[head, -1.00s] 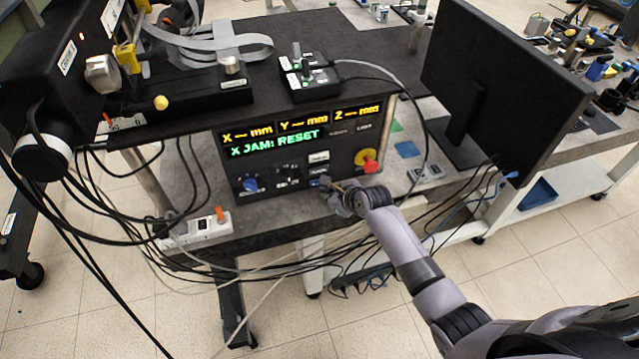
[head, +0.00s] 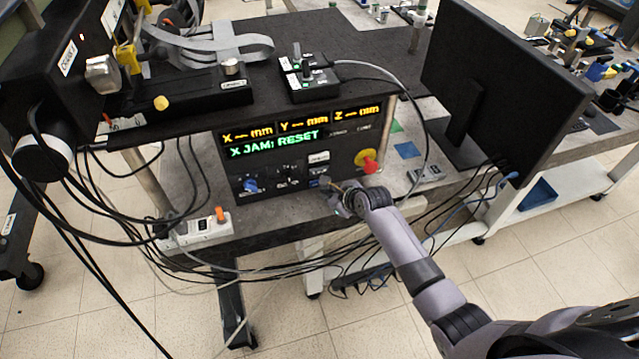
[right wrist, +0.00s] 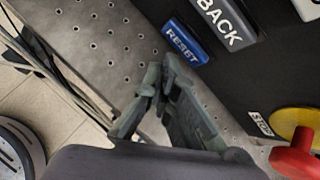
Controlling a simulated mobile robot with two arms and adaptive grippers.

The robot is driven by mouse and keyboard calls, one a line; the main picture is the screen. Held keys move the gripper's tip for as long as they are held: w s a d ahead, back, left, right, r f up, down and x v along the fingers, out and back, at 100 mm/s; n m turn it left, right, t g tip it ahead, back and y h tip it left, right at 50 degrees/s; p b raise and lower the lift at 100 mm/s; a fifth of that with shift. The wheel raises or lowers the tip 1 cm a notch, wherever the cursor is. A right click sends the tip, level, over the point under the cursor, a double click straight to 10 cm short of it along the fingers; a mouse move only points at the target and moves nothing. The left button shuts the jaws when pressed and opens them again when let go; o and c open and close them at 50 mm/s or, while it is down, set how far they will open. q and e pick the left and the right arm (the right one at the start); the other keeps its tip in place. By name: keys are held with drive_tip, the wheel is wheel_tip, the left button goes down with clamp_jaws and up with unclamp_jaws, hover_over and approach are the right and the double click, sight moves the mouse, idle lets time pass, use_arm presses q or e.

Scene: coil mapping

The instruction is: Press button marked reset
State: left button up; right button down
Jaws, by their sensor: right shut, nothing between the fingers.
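The blue button marked RESET (right wrist: 186,42) is on the dark control panel (head: 215,172), at the upper middle of the right wrist view. In the head view it is small and mostly lost beside my right gripper (head: 328,184). That gripper is shut and empty at the lower edge of the panel. In the right wrist view its fingertips (right wrist: 160,76) are just below the button, and a small gap shows between them. The panel display (head: 275,144) reads "X JAM: RESET" in green. My left gripper is not in view.
A red knob on a yellow base (head: 368,165) is to the right of my gripper. A blue knob (head: 250,185) is at the panel's left. Loose cables hang below, and a monitor (head: 500,85) stands at right.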

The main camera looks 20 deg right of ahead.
drive_tip(key=shift+w, duration=0.1)
drive_tip(key=shift+w, duration=0.3)
drive_tip(key=shift+w, duration=0.45)
idle(0.8)
drive_tip(key=shift+s+r, duration=0.1)
drive_tip(key=shift+s+p, duration=0.55)
drive_tip(key=shift+p, duration=0.4)
drive_tip(key=shift+s, duration=0.2)
